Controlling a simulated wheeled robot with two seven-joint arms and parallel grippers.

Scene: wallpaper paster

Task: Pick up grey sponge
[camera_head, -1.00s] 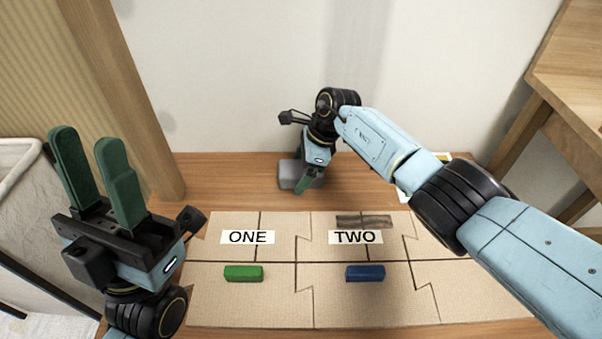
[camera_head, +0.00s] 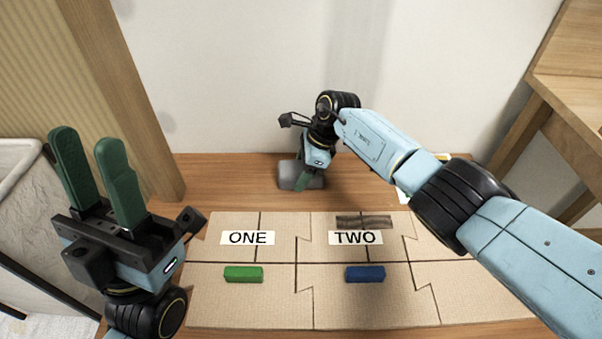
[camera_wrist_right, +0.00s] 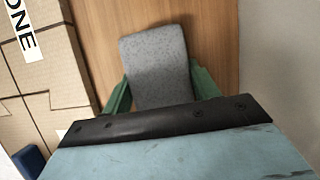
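The grey sponge (camera_head: 288,175) is at the back of the wooden table, just behind the cardboard panels. In the right wrist view the sponge (camera_wrist_right: 158,66) shows as a speckled grey block between the green fingers. My right gripper (camera_head: 303,180) points down at it, one finger against each long side, and looks shut on it. In the right wrist view the right gripper's fingers (camera_wrist_right: 160,82) meet the sponge's edges. I cannot tell whether the sponge is clear of the table. My left gripper (camera_head: 96,158) is open and empty, fingers up, at the left.
Cardboard panels (camera_head: 270,305) marked ONE and TWO cover the front of the table (camera_head: 225,180). A green block (camera_head: 243,274), a blue block (camera_head: 365,273) and a dark grained strip (camera_head: 364,222) lie on them. A wall stands close behind the sponge. A wooden post (camera_head: 130,90) rises at the left.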

